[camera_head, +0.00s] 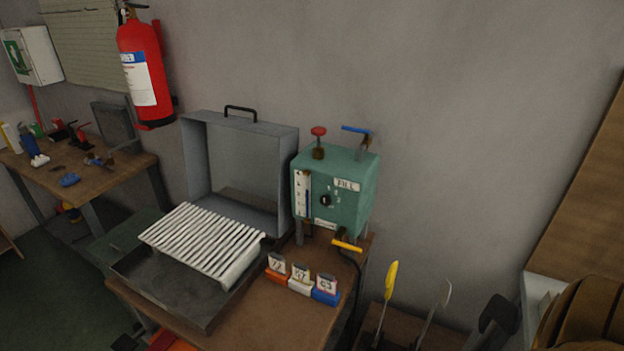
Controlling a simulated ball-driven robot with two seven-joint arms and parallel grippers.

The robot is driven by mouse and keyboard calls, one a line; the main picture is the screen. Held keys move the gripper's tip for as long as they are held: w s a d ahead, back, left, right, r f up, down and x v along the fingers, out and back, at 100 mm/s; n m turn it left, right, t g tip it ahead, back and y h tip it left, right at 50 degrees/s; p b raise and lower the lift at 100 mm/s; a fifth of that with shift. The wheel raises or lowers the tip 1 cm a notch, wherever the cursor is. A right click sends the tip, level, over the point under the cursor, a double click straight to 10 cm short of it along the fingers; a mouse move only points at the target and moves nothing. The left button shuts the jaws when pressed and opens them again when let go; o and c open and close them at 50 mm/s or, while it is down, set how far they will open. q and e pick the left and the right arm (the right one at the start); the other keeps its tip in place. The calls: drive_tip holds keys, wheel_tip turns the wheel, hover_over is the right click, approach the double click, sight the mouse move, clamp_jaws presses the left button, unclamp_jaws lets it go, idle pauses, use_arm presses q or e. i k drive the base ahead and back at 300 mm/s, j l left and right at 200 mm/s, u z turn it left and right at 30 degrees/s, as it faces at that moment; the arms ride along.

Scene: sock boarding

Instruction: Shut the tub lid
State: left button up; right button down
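The tub (165,290) is a shallow dark grey metal box on the wooden bench. Its lid (238,160) stands open, upright along the back edge, with its hollow inside facing me. A black handle (240,109) sits on the lid's top edge. A white ribbed rack (205,243) lies over the tub, tilted, and hides part of its inside. Neither of my grippers can be made out in this view.
A green fill box (335,190) with red, blue and yellow handles stands close right of the lid. Numbered coloured blocks (300,282) sit on the bench (265,325). Upright tools (390,290) stand at right. A red extinguisher (145,75) hangs behind left; a cluttered table (120,170) is below it.

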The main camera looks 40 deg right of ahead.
sight(193, 125)
drive_tip(key=i+j+z, duration=0.15)
drive_tip(key=i+j, duration=0.2)
drive_tip(key=i+j+z, duration=0.1)
drive_tip(key=i+j, duration=0.2)
drive_tip(key=j, duration=0.2)
drive_tip(key=i+j+z, duration=0.15)
drive_tip(key=j, duration=0.3)
drive_tip(key=i, duration=0.1)
